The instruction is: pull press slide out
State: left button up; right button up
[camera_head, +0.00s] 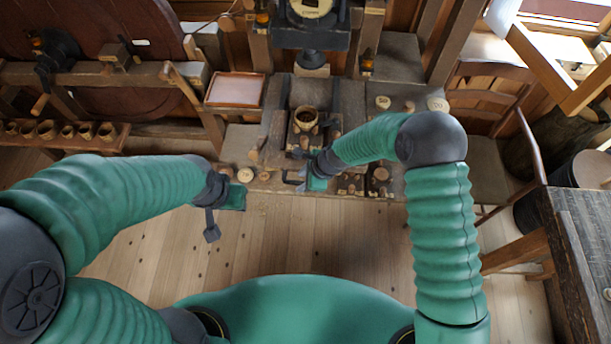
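The press slide (305,140) is a wooden block in a dark guide below the press, at the middle of the bench. A round wooden cup-like piece (305,118) sits on it. My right gripper (294,172) is at the front of the slide, low by the bench's front edge. Its dark fingers look spread apart; I cannot tell whether they touch the slide or a handle there. My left gripper (217,218) hangs in front of the bench, left of the slide and apart from it. One dark finger points down; its opening is unclear.
The press (311,30) stands above the slide. A reddish tray (236,90) lies to the left. Small turned pieces (245,175) lie along the bench's front edge. A chair (490,120) and dark table (585,230) stand right. The floor in front is clear.

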jog(key=b+v, duration=0.2)
jog(key=v, duration=1.4)
jog(key=shift+r, duration=0.25)
jog(key=shift+w, duration=0.1)
jog(key=s+d+f+n+h+b, duration=0.2)
jog(key=s+d+f+n+b, duration=0.1)
jog(key=s+d+n, duration=0.4)
jog(key=s+d+f+n+h+b, duration=0.2)
jog(key=s+d+f+n+b, duration=0.2)
jog(key=s+d+n, duration=0.3)
jog(key=d+n+b, duration=0.1)
jog(key=d+n, duration=0.2)
jog(key=d, duration=0.1)
jog(key=shift+s+f+t+h, duration=0.2)
jog(key=shift+f+t+h, duration=0.1)
jog(key=shift+f, duration=0.05)
